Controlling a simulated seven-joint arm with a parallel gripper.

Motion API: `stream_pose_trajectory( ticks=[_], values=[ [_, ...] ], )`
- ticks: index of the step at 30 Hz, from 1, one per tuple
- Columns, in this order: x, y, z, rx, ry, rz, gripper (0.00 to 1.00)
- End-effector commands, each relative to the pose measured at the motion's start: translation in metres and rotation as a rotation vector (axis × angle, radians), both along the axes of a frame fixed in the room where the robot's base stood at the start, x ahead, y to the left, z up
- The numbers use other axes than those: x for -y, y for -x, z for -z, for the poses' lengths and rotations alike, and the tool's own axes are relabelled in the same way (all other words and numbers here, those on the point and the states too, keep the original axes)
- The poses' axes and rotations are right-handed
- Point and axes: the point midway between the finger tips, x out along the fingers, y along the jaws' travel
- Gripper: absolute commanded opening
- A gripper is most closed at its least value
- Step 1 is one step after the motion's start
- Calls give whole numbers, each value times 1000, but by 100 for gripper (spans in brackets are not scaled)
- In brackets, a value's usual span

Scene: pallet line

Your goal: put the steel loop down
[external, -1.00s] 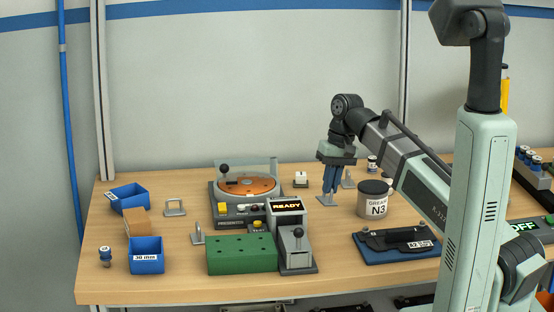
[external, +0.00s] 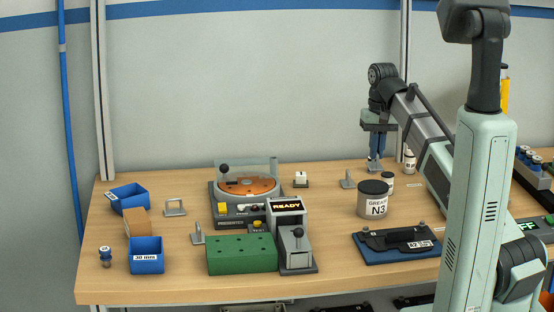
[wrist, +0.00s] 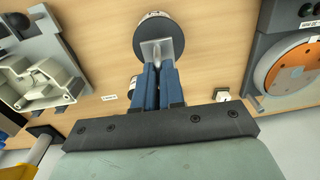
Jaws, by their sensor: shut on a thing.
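My gripper (external: 376,168) is at the back right of the bench, behind the grease jar (external: 373,200). In the wrist view its blue fingers (wrist: 157,78) are shut on a grey metal piece, the steel loop (wrist: 157,48). The loop sticks out past the fingertips and overlaps the jar's dark lid in that picture. In the external view the held loop is hardly visible, and I cannot tell whether it touches the bench. Similar steel loops stand at the left (external: 175,207), near the green block (external: 197,234) and left of the jar (external: 347,180).
Small bottles (external: 388,180) (external: 410,162) stand close to my gripper. A blue plate with a black handle (external: 398,245) lies in front of the jar. The orange disc fixture (external: 246,188), green block (external: 242,254) and blue bins (external: 147,255) are further left. Bare wood shows left of the jar.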

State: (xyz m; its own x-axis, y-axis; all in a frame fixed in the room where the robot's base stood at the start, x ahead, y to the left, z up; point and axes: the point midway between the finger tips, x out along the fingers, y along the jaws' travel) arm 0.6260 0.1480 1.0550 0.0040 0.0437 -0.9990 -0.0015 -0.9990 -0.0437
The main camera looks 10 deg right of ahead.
Motion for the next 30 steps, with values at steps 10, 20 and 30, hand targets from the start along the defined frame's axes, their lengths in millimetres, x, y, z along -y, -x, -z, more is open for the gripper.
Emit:
stream_pose_trajectory(
  ticks=[10, 20, 30],
  values=[
    [-1, 2, 27, -1, 18, -6, 0],
    [-1, 0, 51, 0, 17, -6, 0],
    [-2, 1, 53, 0, 17, -6, 0]
  ],
)
